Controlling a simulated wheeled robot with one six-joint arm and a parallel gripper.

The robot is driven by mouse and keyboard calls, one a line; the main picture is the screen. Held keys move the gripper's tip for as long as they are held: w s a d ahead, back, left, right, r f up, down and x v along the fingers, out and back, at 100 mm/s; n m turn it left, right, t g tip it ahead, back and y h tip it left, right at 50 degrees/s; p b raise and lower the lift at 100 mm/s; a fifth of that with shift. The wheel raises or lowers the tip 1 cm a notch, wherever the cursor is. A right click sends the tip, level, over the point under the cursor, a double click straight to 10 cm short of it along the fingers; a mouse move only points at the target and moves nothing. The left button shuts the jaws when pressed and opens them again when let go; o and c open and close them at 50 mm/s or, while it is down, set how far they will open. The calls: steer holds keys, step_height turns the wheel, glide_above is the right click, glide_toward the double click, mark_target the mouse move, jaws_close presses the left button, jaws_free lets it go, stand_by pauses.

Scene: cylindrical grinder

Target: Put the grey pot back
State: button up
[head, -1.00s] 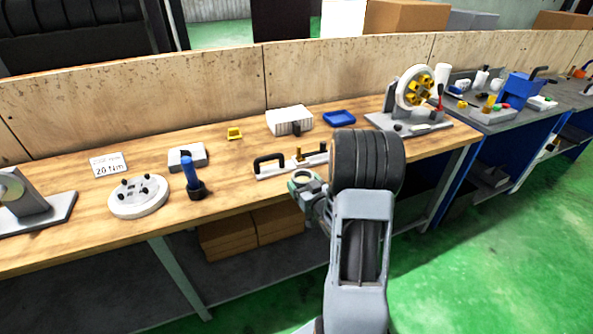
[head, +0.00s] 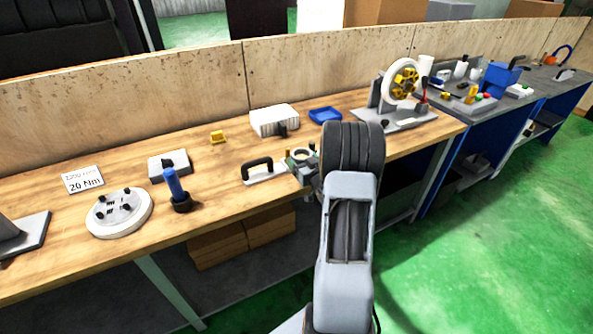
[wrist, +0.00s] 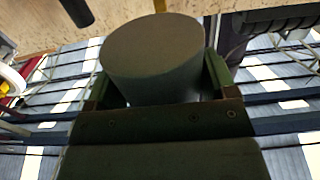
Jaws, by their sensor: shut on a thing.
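The grey pot (wrist: 153,55) fills the upper middle of the wrist view, its round end facing the camera. My gripper (wrist: 155,85) is shut on it, one finger on each side. In the head view my gripper (head: 301,160) is near the front edge of the wooden bench, beside the black-handled tool. The round top of the pot (head: 301,154) shows there between the fingers. My own arm hides part of the bench to the right. I cannot tell whether the pot touches the bench.
The bench (head: 225,185) holds a black-handled tool (head: 262,171), a blue-handled tool (head: 174,190), a white round plate (head: 119,212), a white box (head: 274,119), a blue tray (head: 325,115) and a wheel on a stand (head: 402,82). Bare wood lies between the blue-handled and black-handled tools.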

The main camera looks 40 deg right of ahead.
steer(key=f, duration=0.1)
steer(key=w+f, duration=0.2)
steer(key=shift+w+a, duration=0.25)
step_height(320, 180, down, 2)
steer(key=shift+w+f+p, duration=0.15)
steer(key=shift+p, duration=0.3)
steer(key=shift+f, duration=0.5)
steer(key=shift+f, duration=0.2)
steer(key=o, duration=1)
